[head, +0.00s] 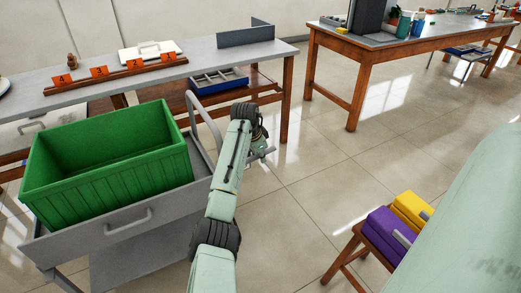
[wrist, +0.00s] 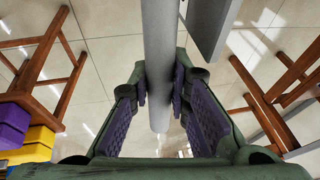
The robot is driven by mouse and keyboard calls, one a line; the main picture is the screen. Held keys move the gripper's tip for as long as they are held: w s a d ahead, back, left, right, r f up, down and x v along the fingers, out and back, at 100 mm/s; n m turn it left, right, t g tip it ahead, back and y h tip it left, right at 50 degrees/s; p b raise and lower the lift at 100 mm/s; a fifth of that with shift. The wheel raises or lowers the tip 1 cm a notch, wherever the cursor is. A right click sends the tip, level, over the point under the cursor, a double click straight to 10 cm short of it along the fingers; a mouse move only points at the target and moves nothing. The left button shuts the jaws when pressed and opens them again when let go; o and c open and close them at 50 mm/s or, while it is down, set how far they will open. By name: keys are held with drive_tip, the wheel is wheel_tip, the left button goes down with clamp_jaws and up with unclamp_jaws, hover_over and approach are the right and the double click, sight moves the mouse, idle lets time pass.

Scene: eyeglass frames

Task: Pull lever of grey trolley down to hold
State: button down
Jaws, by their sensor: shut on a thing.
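The grey trolley (head: 110,238) stands at the left in the head view, with a handle frame (head: 205,118) rising at its right end. My gripper (head: 262,143) is at the right of that frame, mostly hidden behind my own arm. In the wrist view, my gripper (wrist: 158,88) has its purple-padded fingers on either side of a round grey bar, the lever (wrist: 159,40), and is shut on it. The bar runs from the top of the picture down between the fingers and ends just past them. The lever's joint with the trolley is not clear.
A green crate (head: 105,165) sits on the trolley. A grey-topped table (head: 215,60) stands behind it, and another table (head: 390,45) at the back right. A stool (head: 345,262) with purple and yellow boxes (head: 390,232) is at the lower right. Floor between is clear.

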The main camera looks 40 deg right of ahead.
drive_tip(key=shift+f+y, duration=1)
drive_tip(key=shift+f, duration=0.05)
drive_tip(key=c, duration=1.5)
unclamp_jaws()
drive_tip(key=shift+d, duration=0.1)
